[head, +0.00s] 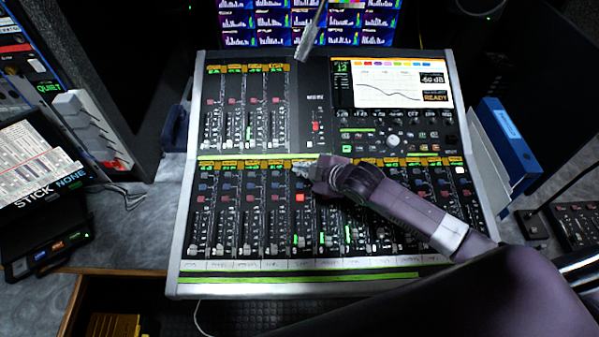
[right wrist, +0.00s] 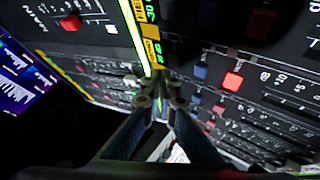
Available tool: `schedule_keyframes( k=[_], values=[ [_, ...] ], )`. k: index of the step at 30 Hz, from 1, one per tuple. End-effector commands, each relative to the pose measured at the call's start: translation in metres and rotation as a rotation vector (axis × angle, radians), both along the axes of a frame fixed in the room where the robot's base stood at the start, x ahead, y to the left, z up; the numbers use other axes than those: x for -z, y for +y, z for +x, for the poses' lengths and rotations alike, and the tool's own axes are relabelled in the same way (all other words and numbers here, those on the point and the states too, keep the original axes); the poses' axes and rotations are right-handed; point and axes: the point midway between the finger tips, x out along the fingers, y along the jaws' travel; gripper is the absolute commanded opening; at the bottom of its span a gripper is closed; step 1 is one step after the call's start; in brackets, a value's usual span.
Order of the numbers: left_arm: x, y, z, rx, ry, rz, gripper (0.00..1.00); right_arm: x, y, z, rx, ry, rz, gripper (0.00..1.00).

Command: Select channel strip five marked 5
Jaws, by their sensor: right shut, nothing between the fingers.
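The mixing console (head: 184,240) lies on the counter, with a lower bank of channel strips under a yellow label row. The fifth strip from the left holds a brightly lit red button (head: 299,198), which also shows in the right wrist view (right wrist: 233,81). My right gripper (head: 303,172) is shut and empty at the top of this strip, just above the lit button. It hides part of the strip there. In the right wrist view, its fingertips (right wrist: 161,97) meet close to the yellow label row (right wrist: 152,45). I cannot tell whether they touch the panel. The strip numbers are too small to read.
The console's screen (head: 400,84) shows a curve and "READY". An upper bank of strips (head: 245,110) is at the back left.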

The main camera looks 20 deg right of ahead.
Motion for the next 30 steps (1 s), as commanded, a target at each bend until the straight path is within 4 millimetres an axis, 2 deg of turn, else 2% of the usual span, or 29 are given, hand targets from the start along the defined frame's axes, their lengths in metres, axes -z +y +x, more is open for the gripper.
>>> schedule_keyframes(
  k=[7, 30],
  values=[
    [0.002, 0.000, 0.000, 0.000, -0.001, 0.000, 0.00, 0.008, 0.000, 0.001, -0.001, 0.000, -0.001, 0.00],
    [0.004, -0.001, 0.001, 0.000, -0.001, -0.001, 0.00, 0.013, 0.000, 0.002, 0.000, 0.000, 0.000, 0.00]
  ],
)
